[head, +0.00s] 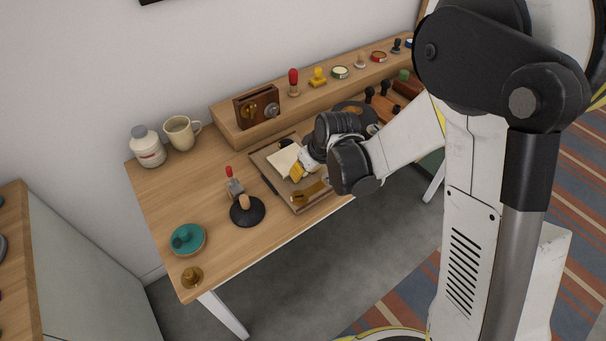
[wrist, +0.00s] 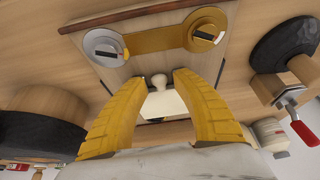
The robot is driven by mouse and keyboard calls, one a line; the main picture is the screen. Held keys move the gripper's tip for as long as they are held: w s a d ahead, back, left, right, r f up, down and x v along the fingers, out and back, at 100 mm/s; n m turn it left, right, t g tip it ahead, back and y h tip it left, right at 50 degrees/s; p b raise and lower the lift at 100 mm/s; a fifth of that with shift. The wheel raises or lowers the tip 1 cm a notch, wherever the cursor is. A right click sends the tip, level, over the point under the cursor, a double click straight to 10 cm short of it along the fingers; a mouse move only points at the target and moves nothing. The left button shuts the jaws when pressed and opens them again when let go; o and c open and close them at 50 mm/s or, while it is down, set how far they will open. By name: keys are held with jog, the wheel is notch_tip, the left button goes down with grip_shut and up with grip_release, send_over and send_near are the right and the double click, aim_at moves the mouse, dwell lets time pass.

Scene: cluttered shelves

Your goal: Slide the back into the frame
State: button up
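A shallow wooden tray or frame (head: 300,207) with raised edges lies flat on the table. A cream panel (head: 283,160) lies in its far left part; it also shows between my fingers in the wrist view (wrist: 165,104). A small pale knob (wrist: 158,81) stands at the panel's edge. I cannot tell whether this panel is the back. A brass plate (head: 307,193) with round ends lies in the near part of the tray. My gripper (head: 296,173) is low over the tray. Its yellow fingers (wrist: 162,76) are open, one on each side of the knob, with gaps showing.
A red-handled clamp on a black round base (head: 247,211) stands left of the tray. A raised shelf (head: 240,128) with a brown box (head: 257,105) and several stamps runs along the wall.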

aim_at(313, 185)
grip_shut()
jog(key=shift+s, duration=0.1)
dwell(0.3)
jog(key=shift+s+d+r, duration=0.1)
jog(key=shift+s+d, duration=0.65)
jog(key=shift+s, duration=0.25)
jog(key=shift+s+d, duration=0.7)
jog(key=shift+s, duration=0.3)
jog(key=c, duration=0.5)
grip_release()
jog(key=shift+c, duration=0.2)
grip_shut()
